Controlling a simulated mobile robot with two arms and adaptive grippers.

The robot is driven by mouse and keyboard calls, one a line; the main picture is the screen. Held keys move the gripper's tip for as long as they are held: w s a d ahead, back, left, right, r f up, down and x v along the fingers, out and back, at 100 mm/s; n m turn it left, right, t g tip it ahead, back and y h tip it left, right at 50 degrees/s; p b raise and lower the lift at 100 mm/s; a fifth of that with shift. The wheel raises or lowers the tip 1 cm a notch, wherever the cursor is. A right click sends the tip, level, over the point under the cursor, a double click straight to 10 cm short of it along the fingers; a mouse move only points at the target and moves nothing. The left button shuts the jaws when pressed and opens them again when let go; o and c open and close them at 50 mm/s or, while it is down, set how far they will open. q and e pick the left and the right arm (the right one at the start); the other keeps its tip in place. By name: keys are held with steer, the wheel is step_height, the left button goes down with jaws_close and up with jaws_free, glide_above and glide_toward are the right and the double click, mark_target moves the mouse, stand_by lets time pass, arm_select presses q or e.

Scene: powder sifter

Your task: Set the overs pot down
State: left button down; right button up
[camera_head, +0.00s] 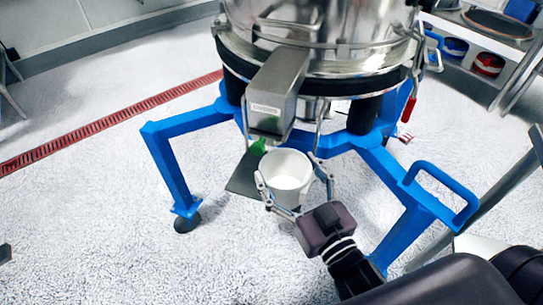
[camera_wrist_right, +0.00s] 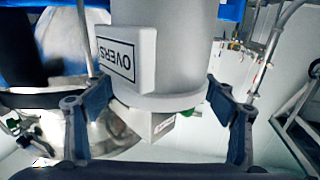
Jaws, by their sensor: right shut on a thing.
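The overs pot (camera_head: 287,164) is a white, open-topped pot below the sifter's metal spout. My right gripper (camera_head: 292,182) is shut on it, with one finger on each side. In the right wrist view the pot (camera_wrist_right: 182,45) shows large, with a label block reading OVERS (camera_wrist_right: 117,57), between the fingers of my right gripper (camera_wrist_right: 155,108). A dark flat plate (camera_head: 241,178) lies beside and partly behind the pot under the spout. I cannot tell whether the pot touches the plate. The pot's inside looks pale, and any contents are unclear. My left gripper is not in view.
The steel sifter (camera_head: 335,45) stands on a blue frame (camera_head: 172,165) whose legs flank the pot. The grey spout (camera_head: 274,90) hangs close above it. A blue handle (camera_head: 450,185) sticks out at right. The pale floor (camera_head: 110,220) is clear at left.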

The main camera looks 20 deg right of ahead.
mark_target(275, 164)
steer(key=w, duration=0.7)
steer(key=shift+a, duration=0.4)
steer(key=shift+w, duration=0.4)
step_height(275, 164, down, 3)
steer(key=shift+f+b, duration=0.15)
steer(key=shift+b, duration=0.8)
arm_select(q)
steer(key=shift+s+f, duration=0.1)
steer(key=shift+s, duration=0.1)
arm_select(e)
steer(key=shift+f, duration=0.1)
steer(key=shift+f, duration=0.2)
steer(key=o, duration=1.6)
